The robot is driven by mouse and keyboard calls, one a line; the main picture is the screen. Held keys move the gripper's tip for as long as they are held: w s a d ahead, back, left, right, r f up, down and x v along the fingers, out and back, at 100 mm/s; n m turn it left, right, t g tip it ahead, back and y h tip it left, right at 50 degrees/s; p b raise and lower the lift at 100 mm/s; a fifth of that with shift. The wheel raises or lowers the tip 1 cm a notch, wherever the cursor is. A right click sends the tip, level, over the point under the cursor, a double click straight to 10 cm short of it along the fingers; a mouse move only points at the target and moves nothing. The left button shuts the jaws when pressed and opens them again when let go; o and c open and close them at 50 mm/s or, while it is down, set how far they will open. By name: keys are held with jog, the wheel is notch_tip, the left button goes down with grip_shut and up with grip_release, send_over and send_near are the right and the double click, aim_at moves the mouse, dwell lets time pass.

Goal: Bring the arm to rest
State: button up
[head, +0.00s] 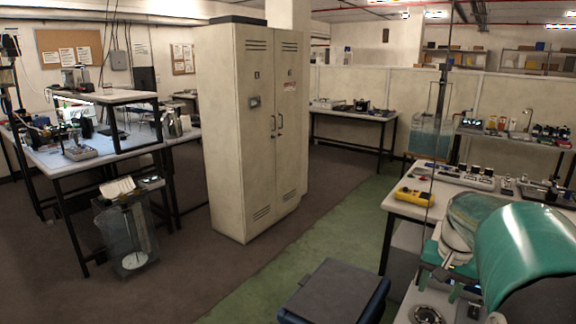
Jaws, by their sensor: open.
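My gripper cannot be made out in the head view, and no fingertips show. Large teal curved shells fill the bottom right corner, close to the camera, and hide part of the bench behind them. The task names no other object.
A tall beige cabinet (240,130) stands in the middle, doors shut. A blue-grey lidded box (335,290) is at the bottom centre. A yellow device (414,196) lies on the right bench (400,207). A clear tank (125,240) stands at left. Green floor (290,252) between is open.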

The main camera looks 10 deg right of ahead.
jog(key=s+a+n+t, duration=0.1)
jog(key=s+a+n, duration=0.2)
jog(key=a, duration=0.6)
jog(key=s+a+r+n+t, duration=0.1)
jog(key=s+a+n, duration=0.2)
jog(key=a, duration=0.6)
jog(key=s+a+r+n+t, duration=0.1)
jog(key=s+a, duration=0.4)
jog(key=a, duration=0.5)
jog(key=shift+n+t, duration=0.5)
jog(key=shift+n, duration=0.4)
